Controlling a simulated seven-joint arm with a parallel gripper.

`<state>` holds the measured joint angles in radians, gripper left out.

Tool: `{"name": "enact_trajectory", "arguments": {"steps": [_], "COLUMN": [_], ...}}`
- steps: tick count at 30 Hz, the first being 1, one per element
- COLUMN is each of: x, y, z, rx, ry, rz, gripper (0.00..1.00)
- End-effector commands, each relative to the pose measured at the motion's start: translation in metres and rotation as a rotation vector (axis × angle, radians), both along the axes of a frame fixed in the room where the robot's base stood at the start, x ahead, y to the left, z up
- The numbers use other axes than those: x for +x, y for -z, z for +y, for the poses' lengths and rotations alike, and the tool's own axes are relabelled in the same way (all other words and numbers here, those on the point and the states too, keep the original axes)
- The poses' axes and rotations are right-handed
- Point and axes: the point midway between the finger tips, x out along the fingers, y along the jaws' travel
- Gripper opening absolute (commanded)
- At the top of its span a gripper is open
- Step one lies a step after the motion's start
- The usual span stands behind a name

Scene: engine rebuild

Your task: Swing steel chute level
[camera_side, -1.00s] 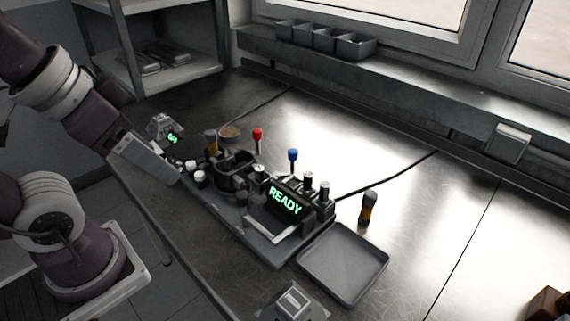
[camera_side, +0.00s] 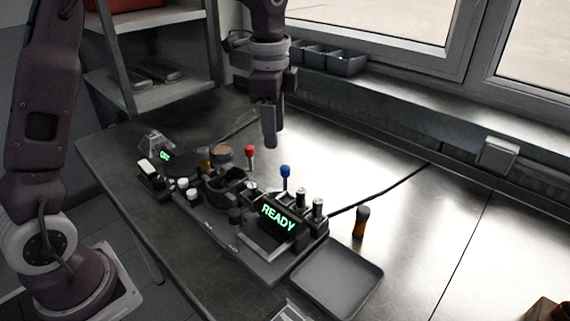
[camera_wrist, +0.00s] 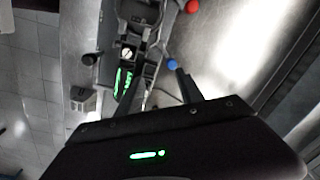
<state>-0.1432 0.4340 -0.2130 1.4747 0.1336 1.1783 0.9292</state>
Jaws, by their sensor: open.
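My gripper (camera_side: 271,130) points down above the bench, behind the black fixture, apart from everything. In the wrist view its two fingers (camera_wrist: 155,98) stand apart with nothing held between them. The fixture base (camera_side: 225,240) carries a round dark housing, a lit green "READY" display (camera_side: 278,217) and several small posts. A pale steel plate (camera_side: 258,246) lies below the display; I cannot tell whether it is the steel chute or how level it is. A red-topped lever (camera_side: 250,151) and a blue-topped lever (camera_side: 285,171) stand along the back.
An empty grey tray (camera_side: 337,283) sits to the right of the fixture, with an orange-and-black handled tool (camera_side: 361,221) behind it. A small green-lit device (camera_side: 157,145) stands at the left. Grey bins (camera_side: 335,61) line the window ledge.

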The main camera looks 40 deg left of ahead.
Motion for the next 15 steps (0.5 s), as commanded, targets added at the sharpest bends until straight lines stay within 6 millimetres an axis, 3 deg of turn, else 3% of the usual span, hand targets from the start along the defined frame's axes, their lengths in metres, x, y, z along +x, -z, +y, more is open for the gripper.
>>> {"name": "enact_trajectory", "arguments": {"steps": [1, 5, 15], "x": [0.015, 0.036, 0.037], "y": [0.017, 0.04, 0.099], "z": [0.002, 0.004, 0.005], "rx": [-0.009, -0.024, -0.027], "ry": [0.05, 0.142, 0.156], "rz": [0.029, 0.066, 0.074], "gripper": [0.44, 0.44, 0.44]}}
